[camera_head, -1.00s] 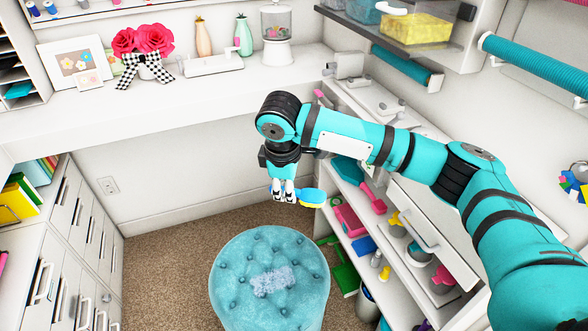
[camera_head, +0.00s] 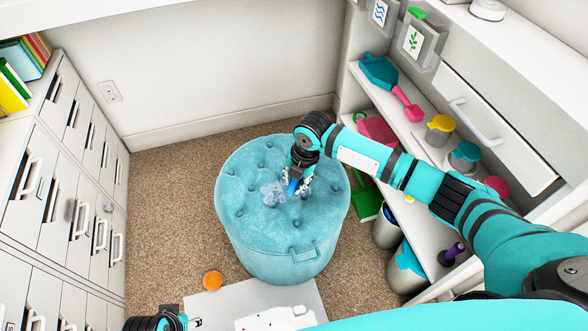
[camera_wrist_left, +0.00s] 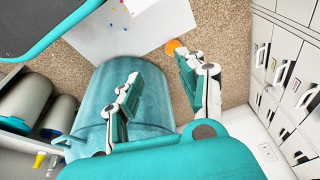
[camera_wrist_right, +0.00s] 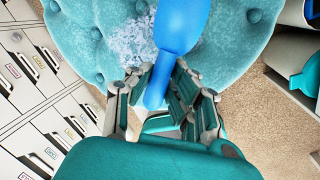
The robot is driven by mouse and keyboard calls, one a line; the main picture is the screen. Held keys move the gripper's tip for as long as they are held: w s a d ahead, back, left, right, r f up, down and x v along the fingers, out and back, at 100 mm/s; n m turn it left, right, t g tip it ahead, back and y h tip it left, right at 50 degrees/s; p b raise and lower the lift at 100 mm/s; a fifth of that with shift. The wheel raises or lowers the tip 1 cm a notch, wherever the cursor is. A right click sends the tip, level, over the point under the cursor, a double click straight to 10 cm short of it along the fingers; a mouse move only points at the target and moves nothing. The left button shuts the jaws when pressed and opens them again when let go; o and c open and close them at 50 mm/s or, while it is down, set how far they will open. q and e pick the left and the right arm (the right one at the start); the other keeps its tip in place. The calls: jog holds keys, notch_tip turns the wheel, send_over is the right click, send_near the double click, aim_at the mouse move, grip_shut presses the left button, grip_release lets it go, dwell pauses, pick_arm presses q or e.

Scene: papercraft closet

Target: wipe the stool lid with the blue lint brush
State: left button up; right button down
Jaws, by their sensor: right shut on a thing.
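The round teal tufted stool lid (camera_head: 250,165) is in the middle of the head view, with a pale bluish patch of lint (camera_head: 272,194) near its centre. My right gripper (camera_head: 299,184) is over the lid, just right of the lint, shut on the handle of the blue lint brush (camera_wrist_right: 180,28). The right wrist view shows the brush head over the lid beside the lint (camera_wrist_right: 130,42). I cannot tell whether the brush touches the lid. My left gripper (camera_wrist_left: 158,72) is open and empty in the left wrist view, with the stool (camera_wrist_left: 90,95) beyond it.
White drawers (camera_head: 70,190) stand on the left. Shelves on the right hold a teal dustpan (camera_head: 378,72) and several jars. Bins (camera_head: 388,228) stand close to the stool's right. An orange ball (camera_head: 212,281) and a white sheet (camera_head: 255,300) lie on the carpet in front.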

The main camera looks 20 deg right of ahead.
pick_arm(q)
jog(key=shift+r, duration=0.1)
pick_arm(e)
jog(key=shift+f, duration=0.1)
jog(key=shift+p, duration=0.3)
jog(key=b, duration=0.2)
send_over(293, 198)
jog(key=shift+s+d+f, duration=0.15)
jog(key=shift+f, duration=0.9)
jog(key=shift+s+d+f, duration=0.1)
jog(key=shift+f, duration=0.9)
pick_arm(q)
notch_tip(293, 198, up, 7)
jog(key=shift+s+a, duration=0.15)
jog(key=shift+s, duration=0.3)
pick_arm(e)
jog(key=shift+f, duration=0.35)
pick_arm(q)
jog(key=shift+f+b, duration=0.25)
jog(key=shift+b, duration=0.15)
pick_arm(e)
jog(key=shift+f, duration=0.25)
pick_arm(q)
jog(key=shift+r+t, duration=0.25)
jog(key=shift+t, duration=0.05)
pick_arm(e)
jog(key=shift+f, duration=0.35)
pick_arm(q)
jog(key=shift+s+r, duration=0.1)
jog(key=shift+s, duration=0.25)
